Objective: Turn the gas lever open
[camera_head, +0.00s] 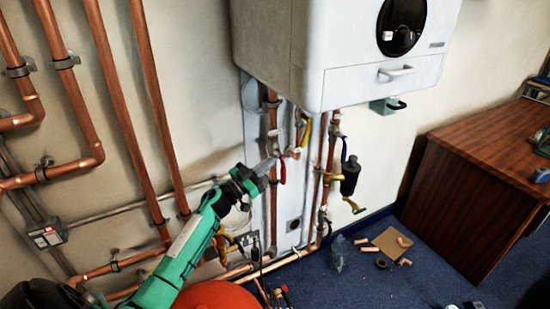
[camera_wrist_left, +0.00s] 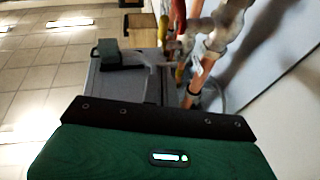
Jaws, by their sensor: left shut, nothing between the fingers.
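A yellow lever (camera_head: 306,133), which looks like the gas lever, hangs steeply downward on the pipework just under the white boiler (camera_head: 345,70). A red lever (camera_head: 283,168) hangs on the copper pipe to its left, and a blue lever (camera_head: 344,150) is to its right. My left gripper (camera_head: 268,166) is shut and empty, its tips close to the red lever and below left of the yellow one. I cannot tell whether it touches anything. In the left wrist view, a yellow part (camera_wrist_left: 180,73) shows beside the pipes, beyond the gripper body. My right gripper is not in view.
Vertical copper pipes (camera_head: 155,100) run along the wall at left. A black cylinder (camera_head: 350,176) hangs right of the valves. A wooden desk (camera_head: 480,165) stands at right.

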